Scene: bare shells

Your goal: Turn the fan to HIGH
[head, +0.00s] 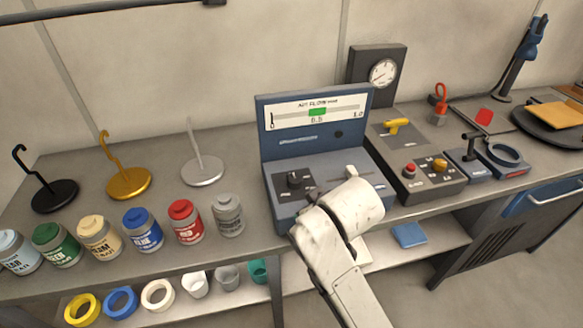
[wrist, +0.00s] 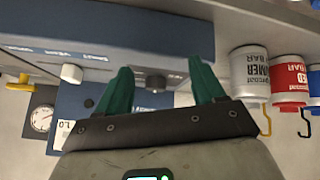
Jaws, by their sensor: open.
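A blue-grey console (head: 266,140) stands on the bench with an air flow scale (head: 317,111) on its upright panel. The scale has a green band near its middle and small figures below it. A dark knob (head: 294,179) sits on the sloped front at left, and a pale knob (head: 350,171) at right. In the wrist view, which is upside down, my gripper (wrist: 160,72) has its green fingers apart, with the dark knob (wrist: 156,82) showing between them. Whether they touch it I cannot tell. The pale knob (wrist: 71,73) is outside the fingers. My wrist hides part of the console front in the head view.
Several paint jars line the bench to the left, the grey one (head: 228,215) nearest the console. Hook stands (head: 202,168) are behind them. A control box (head: 425,170) with red and yellow buttons stands to the right, and a gauge (head: 382,73) behind.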

